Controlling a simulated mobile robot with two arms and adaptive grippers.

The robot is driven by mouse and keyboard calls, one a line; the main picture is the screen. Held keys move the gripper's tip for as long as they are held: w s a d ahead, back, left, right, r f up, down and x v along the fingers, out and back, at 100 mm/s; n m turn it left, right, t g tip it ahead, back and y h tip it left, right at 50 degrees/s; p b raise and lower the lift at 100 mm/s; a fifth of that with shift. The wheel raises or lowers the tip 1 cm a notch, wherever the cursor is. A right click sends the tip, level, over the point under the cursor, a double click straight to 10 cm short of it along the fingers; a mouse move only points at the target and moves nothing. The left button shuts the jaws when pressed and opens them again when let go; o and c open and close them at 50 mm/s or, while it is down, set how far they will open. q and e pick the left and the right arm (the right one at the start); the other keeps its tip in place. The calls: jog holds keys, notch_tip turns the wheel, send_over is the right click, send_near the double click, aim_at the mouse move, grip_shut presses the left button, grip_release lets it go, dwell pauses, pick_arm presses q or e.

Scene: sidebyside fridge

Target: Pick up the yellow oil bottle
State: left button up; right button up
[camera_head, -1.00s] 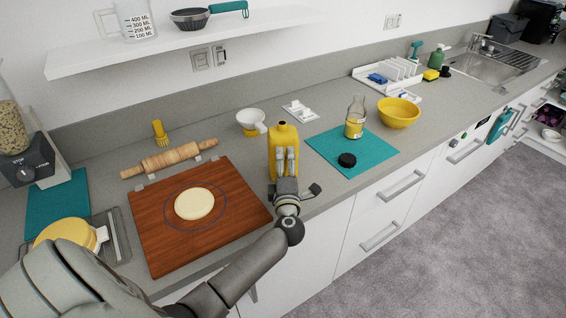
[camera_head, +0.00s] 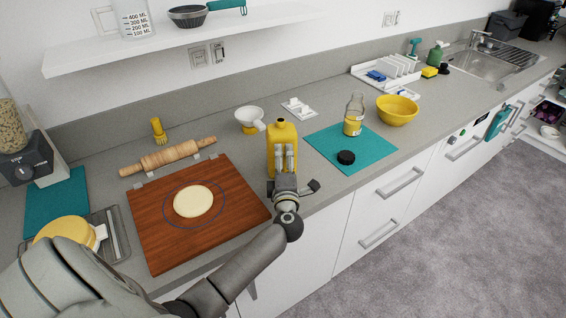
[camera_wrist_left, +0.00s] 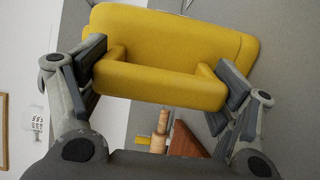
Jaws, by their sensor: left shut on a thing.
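The yellow oil bottle (camera_head: 283,133) is upright by the front of the counter, between the wooden board and the right teal mat. My left gripper (camera_head: 285,158) is in front of it, its fingers shut on the bottle. In the left wrist view, the bottle's yellow body and handle (camera_wrist_left: 160,85) lie between the two fingers (camera_wrist_left: 160,72), one on each side. The bottle's base is partly hidden by the gripper, so I cannot tell whether it touches the counter. My right gripper is not in view.
A wooden board (camera_head: 235,205) with flat dough lies left of the bottle. A teal mat (camera_head: 320,150) with a glass bottle (camera_head: 353,122) and black lid (camera_head: 346,158) lies right.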

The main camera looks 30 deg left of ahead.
pick_arm(q)
jog(key=shift+r, duration=0.75)
jog(key=s+a+r, duration=0.2)
jog(key=s+r, duration=0.9)
jog(key=s, duration=0.2)
jog(key=shift+s+a+r+p, duration=0.15)
jog(key=shift+s+r+p, duration=0.15)
jog(key=shift+s+p, duration=0.1)
